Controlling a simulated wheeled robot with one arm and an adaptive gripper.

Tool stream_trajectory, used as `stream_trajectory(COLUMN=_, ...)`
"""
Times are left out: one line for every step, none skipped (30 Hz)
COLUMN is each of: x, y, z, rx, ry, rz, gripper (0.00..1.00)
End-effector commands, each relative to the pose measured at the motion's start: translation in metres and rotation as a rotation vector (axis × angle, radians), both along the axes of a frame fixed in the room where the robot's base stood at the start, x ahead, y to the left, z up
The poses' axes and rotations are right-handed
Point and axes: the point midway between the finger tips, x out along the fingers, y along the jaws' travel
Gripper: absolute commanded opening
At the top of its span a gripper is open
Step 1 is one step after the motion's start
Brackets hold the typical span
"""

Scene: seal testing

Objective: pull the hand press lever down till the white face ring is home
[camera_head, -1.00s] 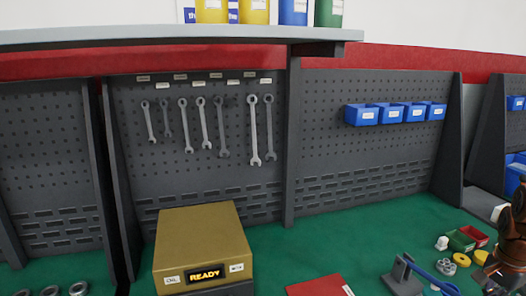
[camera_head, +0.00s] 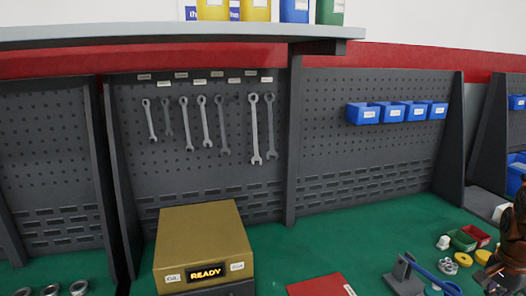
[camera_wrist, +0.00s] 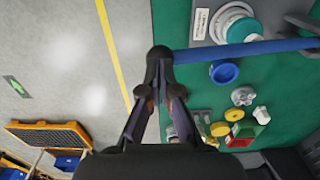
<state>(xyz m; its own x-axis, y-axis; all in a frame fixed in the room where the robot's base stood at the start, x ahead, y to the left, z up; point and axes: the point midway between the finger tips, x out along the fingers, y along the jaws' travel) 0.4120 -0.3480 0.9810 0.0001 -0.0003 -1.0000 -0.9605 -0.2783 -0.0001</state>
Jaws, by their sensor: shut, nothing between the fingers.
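The hand press shows in the head view as a dark grey stand (camera_head: 402,277) with a blue lever (camera_head: 436,276) slanting down to the right; its lower part is cut off by the frame. In the wrist view the blue lever (camera_wrist: 250,48) runs across from the right edge to the tips of my gripper (camera_wrist: 158,60). My gripper is shut, with its fingers together and empty, at the lever's left end; I cannot tell whether they touch.
A blue round cup (camera_wrist: 224,72), yellow rings (camera_wrist: 220,129) and small red and green bins (camera_head: 462,240) lie on the green bench. A gold box marked READY (camera_head: 203,245) and a red item (camera_head: 321,285) stand left of the press. Floor lies beyond the bench edge.

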Motion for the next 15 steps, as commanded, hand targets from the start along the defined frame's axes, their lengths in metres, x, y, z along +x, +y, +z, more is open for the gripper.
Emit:
stream_trajectory(x=0.000, y=0.000, z=-0.003, rx=0.000, ry=0.000, rz=0.000, gripper=0.00)
stream_trajectory(x=-0.001, y=0.000, z=-0.003, rx=0.000, ry=0.000, rz=0.000, gripper=0.00)
stream_trajectory(x=-0.001, y=0.000, z=-0.004, rx=0.000, ry=0.000, rz=0.000, gripper=0.00)
stream_trajectory(x=-0.001, y=0.000, z=-0.005, rx=0.000, ry=0.000, rz=0.000, gripper=0.00)
stream_trajectory(x=-0.001, y=0.000, z=-0.006, rx=0.000, ry=0.000, rz=0.000, gripper=0.00)
stream_trajectory(x=-0.001, y=-0.001, z=-0.007, rx=0.000, ry=0.000, rz=0.000, gripper=0.00)
stream_trajectory(x=-0.001, y=-0.001, z=-0.007, rx=0.000, ry=0.000, rz=0.000, gripper=0.00)
stream_trajectory(x=-0.002, y=-0.001, z=-0.008, rx=0.000, ry=0.000, rz=0.000, gripper=0.00)
stream_trajectory(x=-0.002, y=-0.001, z=-0.009, rx=0.000, ry=0.000, rz=0.000, gripper=0.00)
stream_trajectory(x=-0.002, y=-0.001, z=-0.010, rx=0.000, ry=0.000, rz=0.000, gripper=0.00)
stream_trajectory(x=-0.002, y=-0.001, z=-0.010, rx=0.000, ry=0.000, rz=0.000, gripper=0.00)
stream_trajectory(x=-0.002, y=-0.001, z=-0.011, rx=0.000, ry=0.000, rz=0.000, gripper=0.00)
stream_trajectory(x=-0.002, y=-0.001, z=-0.012, rx=0.000, ry=0.000, rz=0.000, gripper=0.00)
stream_trajectory(x=-0.002, y=-0.001, z=-0.013, rx=0.000, ry=0.000, rz=0.000, gripper=0.00)
stream_trajectory(x=-0.003, y=-0.001, z=-0.014, rx=0.000, ry=0.000, rz=0.000, gripper=0.00)
